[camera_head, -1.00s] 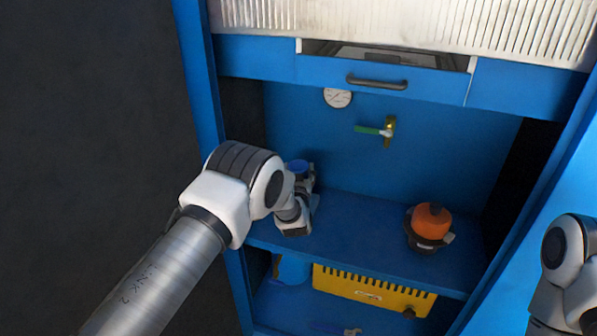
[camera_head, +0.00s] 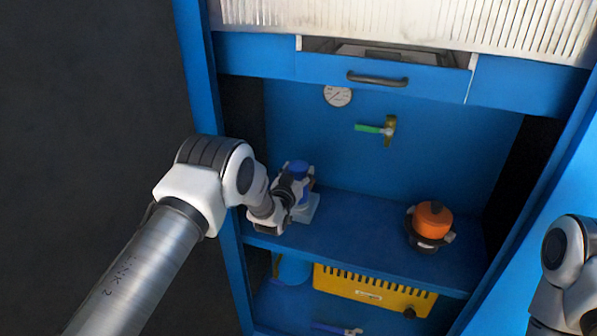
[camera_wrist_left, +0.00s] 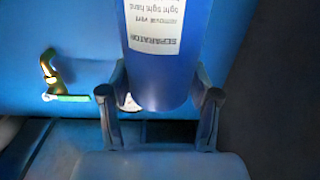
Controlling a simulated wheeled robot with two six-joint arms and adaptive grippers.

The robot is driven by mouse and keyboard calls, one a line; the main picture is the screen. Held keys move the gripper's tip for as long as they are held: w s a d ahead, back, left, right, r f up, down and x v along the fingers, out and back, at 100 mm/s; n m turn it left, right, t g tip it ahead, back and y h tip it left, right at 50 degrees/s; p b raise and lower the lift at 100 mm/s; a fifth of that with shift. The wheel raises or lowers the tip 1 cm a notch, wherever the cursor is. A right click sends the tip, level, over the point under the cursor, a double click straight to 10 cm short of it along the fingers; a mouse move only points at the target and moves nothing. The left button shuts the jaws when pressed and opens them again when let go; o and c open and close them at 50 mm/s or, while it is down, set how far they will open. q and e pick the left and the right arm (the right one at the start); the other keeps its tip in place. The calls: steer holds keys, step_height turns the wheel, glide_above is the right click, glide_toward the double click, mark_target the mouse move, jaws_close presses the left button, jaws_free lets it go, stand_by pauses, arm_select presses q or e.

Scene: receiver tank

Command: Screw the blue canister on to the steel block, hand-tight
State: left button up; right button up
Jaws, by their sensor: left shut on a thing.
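The blue canister (camera_head: 297,168) stands upright at the left end of the cabinet shelf. In the left wrist view the canister (camera_wrist_left: 170,70) shows large, with a white label reading SEPARATOR upside down. My left gripper (camera_head: 298,186) is shut around it, with one finger on each side (camera_wrist_left: 158,96). A pale grey piece, seemingly the steel block (camera_head: 308,208), shows below the gripper; the joint between it and the canister is hidden. Of my right arm only a link shows at the right edge; its gripper is out of view.
An orange-topped pot-like item (camera_head: 432,222) stands on the shelf's right side. A gauge (camera_head: 338,96) and a green-handled valve (camera_head: 388,130) are on the back wall. A drawer (camera_head: 385,78) is above, a yellow box (camera_head: 372,288) below. The shelf's middle is clear.

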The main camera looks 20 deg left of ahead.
arm_select(q)
steer(key=shift+m+h, duration=0.4)
steer(key=shift+h, duration=0.2)
steer(key=o, duration=1.6)
steer(key=shift+s, duration=0.1)
steer(key=s+a+f+n+g+y+p, duration=0.1)
steer(key=s+f+g+p, duration=0.5)
steer(key=s, duration=1)
steer(key=s+f+g+p, duration=0.2)
steer(key=s+f+g, duration=0.2)
steer(key=s+f, duration=0.75)
steer(key=s+g, duration=0.2)
steer(key=s, duration=0.7)
steer(key=s+r+g, duration=0.1)
steer(key=s+g, duration=0.2)
steer(key=s, duration=0.6)
steer(key=s+r+g, duration=0.1)
steer(key=s+g, duration=0.2)
steer(key=s, duration=0.6)
steer(key=shift+s+a+r, duration=0.1)
steer(key=shift+s+a, duration=0.15)
steer(key=shift+s, duration=0.15)
